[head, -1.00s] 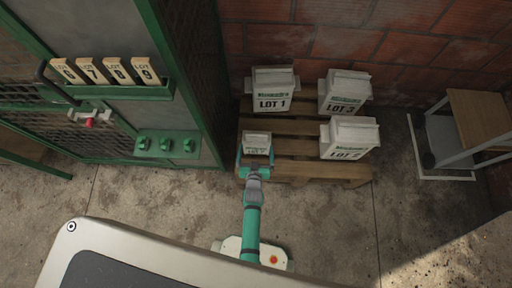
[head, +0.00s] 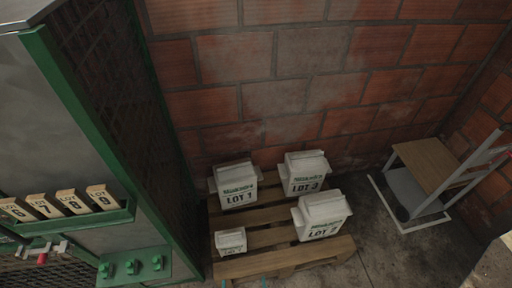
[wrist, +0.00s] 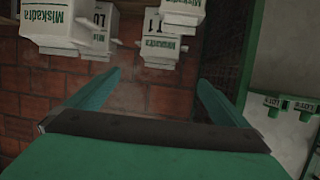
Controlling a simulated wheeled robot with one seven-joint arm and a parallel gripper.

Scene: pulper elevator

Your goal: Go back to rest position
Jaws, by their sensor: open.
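My gripper (wrist: 157,95) is open in the wrist view, its two teal fingers wide apart with nothing between them. In the head view the arm is almost wholly out of frame; only small teal bits show at the bottom edge. A small white lot box (head: 230,241) sits at the front left of the wooden pallet (head: 285,262). White boxes LOT 1 (head: 237,186), LOT 3 (head: 304,174) and another lot box (head: 321,217) stand on the pallet too. In the wrist view, white Miskadra boxes (wrist: 50,24) appear upside down beyond the fingers, apart from them.
A green-framed cabinet (head: 110,130) stands at left, with numbered lot blocks (head: 70,203) on a green ledge and green knobs (head: 132,267) below. A brick wall (head: 300,80) is behind. A wood-topped cart (head: 430,170) stands at right. Concrete floor is free between pallet and cart.

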